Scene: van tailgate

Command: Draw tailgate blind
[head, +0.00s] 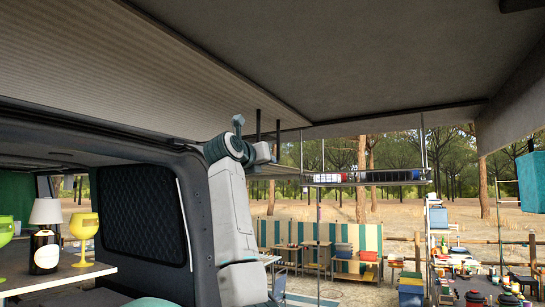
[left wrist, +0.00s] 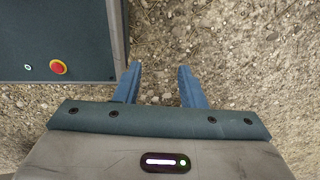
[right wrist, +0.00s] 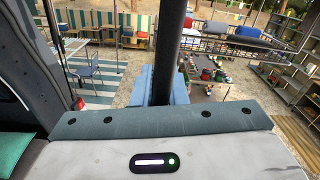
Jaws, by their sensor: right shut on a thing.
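A pale ribbed sheet (head: 150,60) spans overhead at the upper left in the head view; it may be the blind, but I cannot tell for sure. Short dark rods (head: 278,138) hang near its far end. In the right wrist view the fingers of my right gripper (right wrist: 163,86) are shut on a dark upright bar (right wrist: 173,40). In the head view my right arm reaches up to the rods, and its fingertips are hard to make out. My left gripper (left wrist: 158,86) is open and empty above gravel; it is outside the head view.
The van's quilted side panel (head: 140,218) stands left of my arm. A shelf with a lamp (head: 46,212), bottle and yellow-green goblets is at far left. A hanging rack (head: 365,178) is beyond the arm. Stalls and tables (head: 475,285) stand outside.

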